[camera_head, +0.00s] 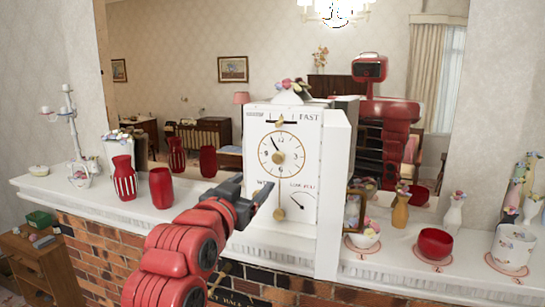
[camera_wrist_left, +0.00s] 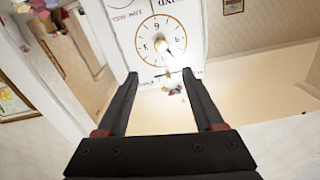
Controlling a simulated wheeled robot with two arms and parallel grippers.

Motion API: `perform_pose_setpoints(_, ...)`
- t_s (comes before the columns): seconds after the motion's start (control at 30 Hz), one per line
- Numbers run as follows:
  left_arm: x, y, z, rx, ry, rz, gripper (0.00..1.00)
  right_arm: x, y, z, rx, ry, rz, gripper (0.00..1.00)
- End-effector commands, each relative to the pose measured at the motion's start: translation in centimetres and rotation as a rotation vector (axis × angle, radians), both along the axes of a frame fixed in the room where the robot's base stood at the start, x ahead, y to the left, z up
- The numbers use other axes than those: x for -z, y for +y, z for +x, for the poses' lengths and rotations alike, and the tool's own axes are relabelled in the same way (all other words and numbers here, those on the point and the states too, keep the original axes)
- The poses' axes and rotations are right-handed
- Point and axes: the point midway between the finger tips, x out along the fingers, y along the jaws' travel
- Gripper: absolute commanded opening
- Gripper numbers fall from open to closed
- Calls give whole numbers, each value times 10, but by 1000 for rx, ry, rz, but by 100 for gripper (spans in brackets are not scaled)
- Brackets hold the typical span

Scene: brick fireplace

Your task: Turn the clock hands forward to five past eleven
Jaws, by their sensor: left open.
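The white clock (camera_head: 312,150) stands upright on the mantel in the middle of the head view. Its round dial (camera_head: 291,147) has a gold rim and a gold centre knob (camera_head: 278,157). A dark hand points up and left, near eleven; I cannot make out a second hand clearly. In the left wrist view the dial (camera_wrist_left: 150,50) appears upside down beyond my fingers. My left gripper (camera_head: 254,188) is open, in front of the clock's lower left, with nothing between its fingers; they also show spread apart in the wrist view (camera_wrist_left: 160,74). My right gripper is not in view.
The white mantel shelf (camera_head: 225,247) runs along the brick fireplace. Red vases (camera_head: 161,187) and a candelabra stand left of the clock. A picture frame (camera_head: 354,212), flower bowl (camera_head: 361,236) and red bowl (camera_head: 435,243) stand to its right. A mirror behind reflects the room and me.

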Motion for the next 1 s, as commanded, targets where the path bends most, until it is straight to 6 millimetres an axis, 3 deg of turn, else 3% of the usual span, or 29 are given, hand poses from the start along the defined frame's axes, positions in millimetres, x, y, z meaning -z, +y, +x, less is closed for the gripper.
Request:
perform_pose_setpoints(0.03, -3, -4, 11, 0, 11, 3, 69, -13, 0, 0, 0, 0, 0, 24)
perform_pose_setpoints(0.3, -2, -23, 70, 0, 11, 3, 69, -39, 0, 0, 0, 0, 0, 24)
perform_pose_setpoints(0.6, -3, -39, 122, -1, 5, 2, 69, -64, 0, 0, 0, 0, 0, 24)
perform_pose_setpoints(0.8, -2, -45, 140, -1, 1, 0, 69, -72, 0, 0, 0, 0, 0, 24)
perform_pose_setpoints(1.0, -1, -47, 146, -1, -2, -1, 69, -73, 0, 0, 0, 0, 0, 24)
